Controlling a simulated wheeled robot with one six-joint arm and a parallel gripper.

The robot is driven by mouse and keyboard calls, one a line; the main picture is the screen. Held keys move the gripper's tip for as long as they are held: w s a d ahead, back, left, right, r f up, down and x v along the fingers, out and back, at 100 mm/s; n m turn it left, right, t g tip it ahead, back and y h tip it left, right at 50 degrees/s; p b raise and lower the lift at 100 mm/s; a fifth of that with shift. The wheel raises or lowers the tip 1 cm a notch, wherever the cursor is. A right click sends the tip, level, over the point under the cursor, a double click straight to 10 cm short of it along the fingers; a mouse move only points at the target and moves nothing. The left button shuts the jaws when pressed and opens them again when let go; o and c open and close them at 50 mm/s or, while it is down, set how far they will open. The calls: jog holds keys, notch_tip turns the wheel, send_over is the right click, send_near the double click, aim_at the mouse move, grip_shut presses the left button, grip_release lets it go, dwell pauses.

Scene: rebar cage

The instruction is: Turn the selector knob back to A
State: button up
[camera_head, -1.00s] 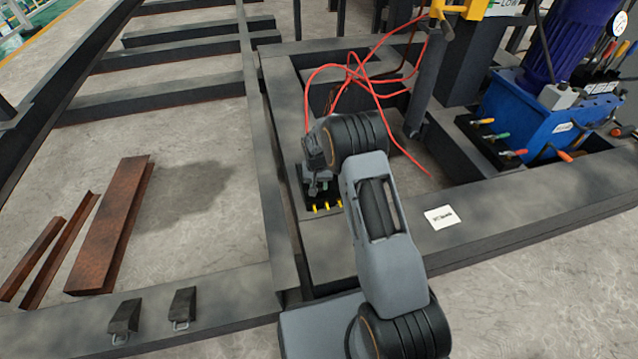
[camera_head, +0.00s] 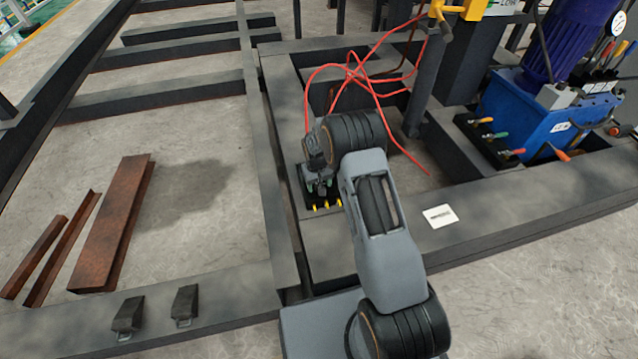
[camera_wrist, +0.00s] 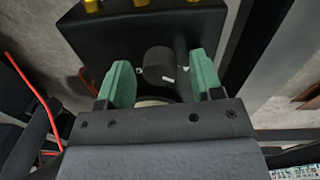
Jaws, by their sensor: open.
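The selector knob (camera_wrist: 157,66) is a short, round black knob with a small white mark, on the face of a black box (camera_wrist: 140,32). Several yellow fittings line the box's edge. My gripper (camera_wrist: 160,76) is open, with one green finger on each side of the knob and a visible gap at both sides. No letters around the knob can be read. In the head view my gripper (camera_head: 321,186) is at the box (camera_head: 306,188) on the dark frame, and the knob is hidden behind it.
Red hoses (camera_head: 352,72) loop just behind my gripper. A blue pump unit (camera_head: 548,115) with coloured levers stands at the right. A white label (camera_head: 440,216) lies on the front beam. Rusty steel pieces (camera_head: 112,225) lie on the floor at the left.

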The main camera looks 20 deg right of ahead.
notch_tip(320, 180, up, 14)
jog(key=p, duration=0.4)
jog(key=shift+a+p, duration=0.35)
jog(key=shift+a, duration=0.05)
jog(key=shift+f, duration=0.1)
notch_tip(320, 180, up, 13)
jog(key=p, duration=0.7)
send_over(317, 185)
jog(key=s, duration=0.3)
jog(key=s+r+t+p, duration=0.1)
jog(key=s+r+p, duration=0.3)
jog(key=r, duration=0.5)
jog(key=s+r+t+p, duration=0.1)
jog(key=s+r+p, duration=0.25)
jog(key=r, duration=0.45)
jog(key=s+r+t+p, duration=0.1)
jog(key=s+r+p, duration=1.3)
jog(key=s+r, duration=0.2)
jog(key=shift+s+d+r+m+t+y+p, duration=0.2)
jog(key=shift+s+r+m+t+y+p, duration=0.15)
jog(key=shift+r, duration=0.95)
